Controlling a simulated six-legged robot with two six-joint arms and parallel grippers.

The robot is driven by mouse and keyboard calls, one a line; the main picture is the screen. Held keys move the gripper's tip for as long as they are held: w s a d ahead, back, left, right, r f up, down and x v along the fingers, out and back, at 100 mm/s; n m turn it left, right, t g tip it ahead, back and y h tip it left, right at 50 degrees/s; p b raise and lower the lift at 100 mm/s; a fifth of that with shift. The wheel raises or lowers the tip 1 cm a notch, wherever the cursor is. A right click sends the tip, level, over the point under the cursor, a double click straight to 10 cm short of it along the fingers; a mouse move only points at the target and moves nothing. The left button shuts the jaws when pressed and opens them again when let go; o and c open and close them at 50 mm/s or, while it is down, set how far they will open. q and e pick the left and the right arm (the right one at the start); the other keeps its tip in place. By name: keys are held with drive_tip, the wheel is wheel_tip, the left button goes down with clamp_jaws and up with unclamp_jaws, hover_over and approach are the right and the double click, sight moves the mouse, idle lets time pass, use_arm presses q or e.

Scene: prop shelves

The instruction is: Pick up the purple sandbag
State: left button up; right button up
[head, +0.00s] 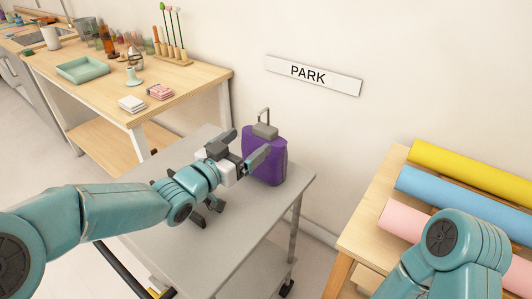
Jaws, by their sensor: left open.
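The purple sandbag (271,163) stands upright on a grey cart top (265,213), near the wall. It has a grey top block with a thin metal loop handle. My left gripper (242,155) is open at the bag's left front side, with one finger in front of the bag and the other to its left. I cannot tell whether the fingers touch it. The finger and wrist hide part of the bag's left side. My right arm shows at the lower right, but its gripper is out of view.
A wooden table (195,88) at the upper left holds a green tray (82,70), bottles and small items. A wooden table (372,222) on the right bears yellow, blue and pink rolls. A "PARK" sign (312,75) hangs on the wall. The cart's front is clear.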

sight(267, 124)
use_arm(q)
drive_tip(key=x, duration=0.4)
drive_tip(key=shift+w+d+r, duration=0.1)
drive_tip(key=x, duration=0.4)
drive_tip(key=p+x, duration=0.1)
drive_tip(key=shift+w+d+f, duration=0.1)
drive_tip(key=shift+w+f, duration=0.15)
drive_tip(key=shift+w, duration=0.15)
drive_tip(key=c, duration=1.6)
drive_tip(key=shift+w+r, duration=0.1)
drive_tip(key=shift+r, duration=0.2)
clamp_jaws()
drive_tip(key=shift+r, duration=0.1)
